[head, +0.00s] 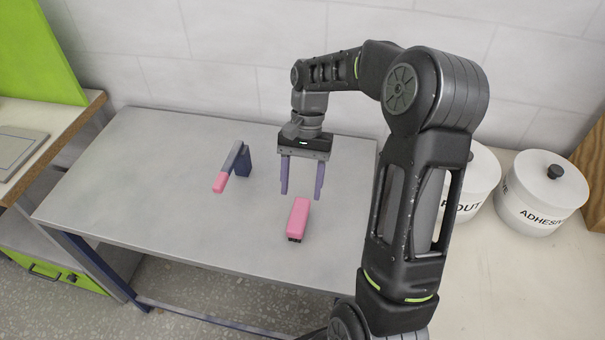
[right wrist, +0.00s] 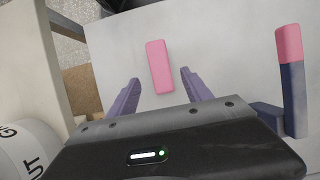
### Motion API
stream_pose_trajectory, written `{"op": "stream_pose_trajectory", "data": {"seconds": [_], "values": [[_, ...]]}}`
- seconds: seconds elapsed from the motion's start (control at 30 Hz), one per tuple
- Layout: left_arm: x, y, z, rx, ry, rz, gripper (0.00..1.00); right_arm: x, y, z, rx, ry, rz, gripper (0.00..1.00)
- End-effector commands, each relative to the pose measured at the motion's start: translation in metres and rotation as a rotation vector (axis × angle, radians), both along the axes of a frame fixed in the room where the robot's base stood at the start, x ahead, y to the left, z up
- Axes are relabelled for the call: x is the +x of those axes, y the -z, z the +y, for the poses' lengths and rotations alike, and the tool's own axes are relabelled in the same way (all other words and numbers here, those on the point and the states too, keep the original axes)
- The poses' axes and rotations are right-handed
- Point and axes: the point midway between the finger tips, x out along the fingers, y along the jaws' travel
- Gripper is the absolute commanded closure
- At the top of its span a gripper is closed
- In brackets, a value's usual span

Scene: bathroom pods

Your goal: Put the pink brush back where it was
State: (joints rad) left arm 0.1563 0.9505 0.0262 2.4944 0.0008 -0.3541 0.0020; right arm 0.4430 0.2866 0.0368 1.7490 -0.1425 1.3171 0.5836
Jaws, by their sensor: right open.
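The pink brush (head: 299,214) lies on the grey table, a pink block with dark bristles or feet showing at its near end. In the right wrist view the brush (right wrist: 159,66) lies lengthwise between and beyond my fingers. My right gripper (head: 301,194) points down above the table, open and empty, just behind the brush in the head view. The fingers also show in the right wrist view (right wrist: 160,77), apart from the brush. My left gripper is not in view.
A dark blue stand (head: 244,162) with a grey, pink-tipped bar (head: 219,183) stands left of the brush. White lidded canisters (head: 541,190) stand on the right counter. A green panel (head: 40,50) and a wooden-edged counter are at left. The table's left part is clear.

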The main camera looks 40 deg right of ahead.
Motion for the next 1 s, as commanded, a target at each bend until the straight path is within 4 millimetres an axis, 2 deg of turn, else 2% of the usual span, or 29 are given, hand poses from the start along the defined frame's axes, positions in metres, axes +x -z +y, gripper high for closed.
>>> {"op": "stream_pose_trajectory", "data": {"seconds": [0.1, 0.27, 1.0], "values": [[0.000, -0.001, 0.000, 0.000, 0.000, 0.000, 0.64, 0.005, -0.020, -0.006, -0.001, -0.001, -0.002, 0.42], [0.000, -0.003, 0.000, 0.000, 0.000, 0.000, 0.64, 0.008, -0.031, -0.010, 0.000, 0.000, 0.000, 0.42], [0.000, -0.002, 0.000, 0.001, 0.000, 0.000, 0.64, 0.008, -0.032, -0.010, -0.001, 0.000, 0.001, 0.42]]}}
